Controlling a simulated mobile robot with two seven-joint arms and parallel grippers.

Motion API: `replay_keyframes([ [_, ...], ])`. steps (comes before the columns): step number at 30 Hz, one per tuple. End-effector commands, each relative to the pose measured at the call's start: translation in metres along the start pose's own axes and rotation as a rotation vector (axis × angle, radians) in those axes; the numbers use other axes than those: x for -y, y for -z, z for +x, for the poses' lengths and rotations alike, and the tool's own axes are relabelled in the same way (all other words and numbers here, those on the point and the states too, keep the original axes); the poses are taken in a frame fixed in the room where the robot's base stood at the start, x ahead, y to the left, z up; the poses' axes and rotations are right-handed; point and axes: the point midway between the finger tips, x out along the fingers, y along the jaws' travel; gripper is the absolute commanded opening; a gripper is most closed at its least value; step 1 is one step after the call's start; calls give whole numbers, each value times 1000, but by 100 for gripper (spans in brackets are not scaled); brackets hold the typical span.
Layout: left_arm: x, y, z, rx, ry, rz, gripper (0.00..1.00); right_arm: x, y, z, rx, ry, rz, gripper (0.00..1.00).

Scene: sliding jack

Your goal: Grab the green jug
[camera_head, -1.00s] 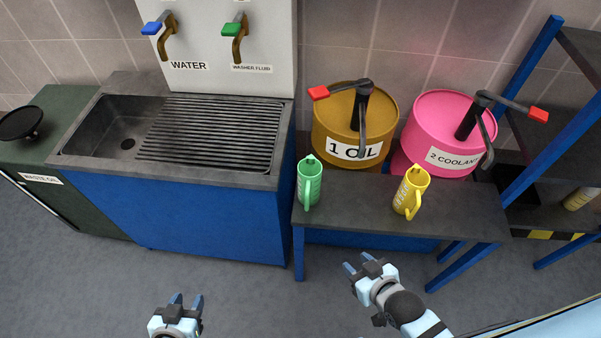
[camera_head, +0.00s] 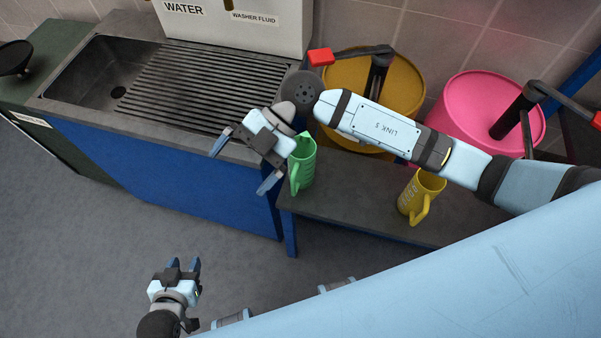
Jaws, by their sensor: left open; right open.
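The green jug (camera_head: 304,165) stands upright at the left end of the dark bench (camera_head: 345,210), its handle on the side toward me. My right gripper (camera_head: 245,163) is open and empty just left of the jug, in front of the sink unit's edge. Its fingers point down and left, away from the jug; one finger shows close beside the handle. I cannot tell whether it touches. My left gripper (camera_head: 184,265) is open and empty, low over the floor at the bottom left.
A yellow jug (camera_head: 420,193) stands on the bench, right of the green one. Behind are a yellow-brown oil drum (camera_head: 402,88) and a pink drum (camera_head: 465,105) with pump handles. A sink (camera_head: 105,75) with a ribbed drainboard lies left. My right arm crosses above the bench.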

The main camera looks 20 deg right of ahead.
Motion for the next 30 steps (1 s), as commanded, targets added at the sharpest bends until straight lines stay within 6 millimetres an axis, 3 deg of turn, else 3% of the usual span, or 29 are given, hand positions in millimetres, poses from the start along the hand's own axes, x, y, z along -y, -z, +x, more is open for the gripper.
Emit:
replay_keyframes([
  [1, 1, -8, 6, -1, 0, 1, 43, 7, -25, -11, 152, 116, 25, 100],
  [3, 1, -12, 9, -1, -1, 3, 43, 16, -53, -32, 364, 240, 92, 100],
  [6, 2, -17, 12, -2, -1, 4, 43, 21, -83, -69, 641, 336, 191, 100],
  [9, 2, -20, 14, -2, -1, 5, 43, 21, -99, -100, 846, 368, 272, 100],
  [12, 3, -21, 15, -2, -1, 5, 43, 21, -107, -120, 964, 374, 322, 100],
  [16, 3, -20, 14, -2, -1, 5, 43, 27, -118, -121, 1010, 377, 346, 100],
  [24, 2, -16, 12, -3, -1, 5, 43, 50, -156, -96, 1006, 377, 345, 100],
  [30, 2, -16, 12, -3, 0, 5, 43, 59, -171, -86, 1005, 374, 342, 100],
])
